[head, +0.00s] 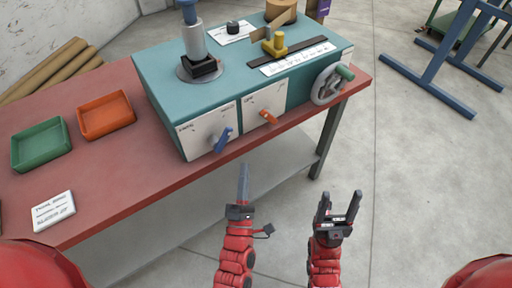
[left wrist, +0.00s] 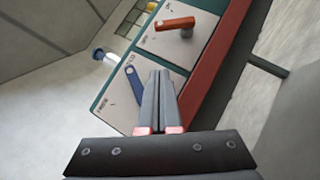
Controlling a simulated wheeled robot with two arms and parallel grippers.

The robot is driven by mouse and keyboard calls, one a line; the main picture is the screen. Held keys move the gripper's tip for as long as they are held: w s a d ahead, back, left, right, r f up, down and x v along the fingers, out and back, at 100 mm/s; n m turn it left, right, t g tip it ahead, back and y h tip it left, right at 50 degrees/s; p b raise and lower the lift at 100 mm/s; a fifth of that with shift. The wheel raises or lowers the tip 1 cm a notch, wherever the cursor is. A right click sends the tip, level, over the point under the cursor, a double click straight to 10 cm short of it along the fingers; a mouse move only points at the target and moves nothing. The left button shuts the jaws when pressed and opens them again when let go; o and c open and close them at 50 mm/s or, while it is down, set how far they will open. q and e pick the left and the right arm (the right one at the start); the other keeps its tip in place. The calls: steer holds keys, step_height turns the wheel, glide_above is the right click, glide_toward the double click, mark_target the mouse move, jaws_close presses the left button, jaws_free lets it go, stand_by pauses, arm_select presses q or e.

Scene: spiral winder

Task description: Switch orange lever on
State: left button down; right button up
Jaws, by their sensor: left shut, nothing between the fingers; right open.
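The orange lever (head: 268,117) sits on a white plate on the front of the teal machine (head: 160,75). In the left wrist view the orange lever (left wrist: 175,23) is at the top, beyond the fingertips. A blue lever (head: 222,139) is on the plate to its left; the left wrist view shows the blue lever (left wrist: 135,84) beside my fingers. My left gripper (head: 244,168) is shut and empty, in front of and below the levers, apart from the orange one. The left wrist view shows its fingers together (left wrist: 164,75). My right gripper (head: 339,194) is open and empty, further right.
The machine stands on a red table (head: 105,150) with a green tray (head: 41,144), an orange tray (head: 105,115) and a white card (head: 53,210). A handwheel (head: 328,86) juts from the machine's right end. Open floor (head: 430,190) lies to the right.

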arm_select(q)
steer(key=shift+d+f, duration=0.2)
steer(key=shift+f, duration=0.2)
steer(key=p, duration=0.2)
glide_toward(269, 117)
steer(key=w+a, duration=0.4)
steer(key=a, duration=0.1)
steer(key=w+d+r, duration=0.1)
steer(key=d+r+p, duration=0.1)
steer(key=d+r, duration=0.1)
steer(key=shift+w, duration=0.35)
